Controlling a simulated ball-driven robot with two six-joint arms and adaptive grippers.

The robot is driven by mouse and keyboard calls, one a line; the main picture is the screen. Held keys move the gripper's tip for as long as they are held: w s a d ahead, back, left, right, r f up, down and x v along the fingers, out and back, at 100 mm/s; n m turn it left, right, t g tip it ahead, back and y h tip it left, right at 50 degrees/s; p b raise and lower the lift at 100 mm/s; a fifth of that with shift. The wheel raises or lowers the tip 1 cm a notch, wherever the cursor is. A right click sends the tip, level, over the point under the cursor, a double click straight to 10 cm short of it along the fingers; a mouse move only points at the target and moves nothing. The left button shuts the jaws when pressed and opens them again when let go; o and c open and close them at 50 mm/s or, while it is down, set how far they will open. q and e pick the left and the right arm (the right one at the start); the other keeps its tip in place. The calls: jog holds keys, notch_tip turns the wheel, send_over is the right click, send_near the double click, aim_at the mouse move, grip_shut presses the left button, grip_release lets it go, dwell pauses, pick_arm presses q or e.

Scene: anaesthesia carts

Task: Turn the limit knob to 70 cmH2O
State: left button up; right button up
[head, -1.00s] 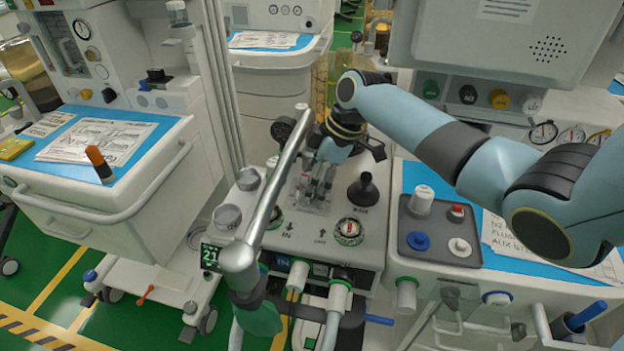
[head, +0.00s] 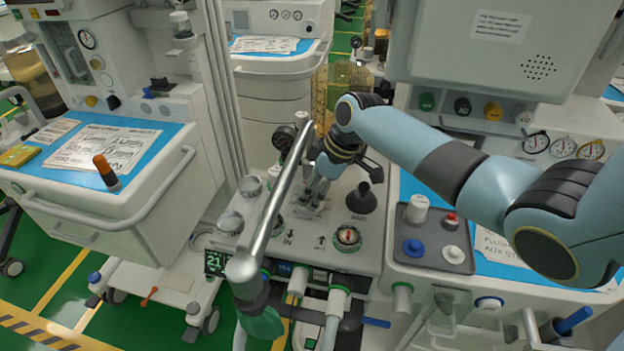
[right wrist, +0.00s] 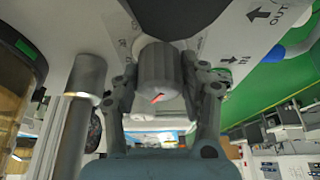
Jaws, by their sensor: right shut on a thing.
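The limit knob (right wrist: 158,72) is a grey ribbed cylinder with a small red pointer mark, seen in the right wrist view. My right gripper (right wrist: 163,95) is shut on it, with one finger on each side. In the head view my right gripper (head: 314,192) points down at the top panel (head: 300,240) of the middle machine. There the fingers hide most of the knob, and the scale around it cannot be read. My left gripper is not in view.
A silver tube (head: 275,205) rises close to the left of my right gripper. A black cone-shaped port (head: 361,198) and a round red-and-green gauge (head: 347,237) are to its right. A grey tray (head: 440,262) with small parts lies farther right.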

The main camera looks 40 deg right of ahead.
jog(key=shift+m+p, duration=0.45)
jog(key=shift+m, duration=0.45)
jog(key=shift+t, duration=0.3)
jog(key=o, duration=1.2)
jog(key=v, duration=1.2)
jog(key=shift+w+a+r, duration=0.1)
jog(key=shift+a, duration=0.1)
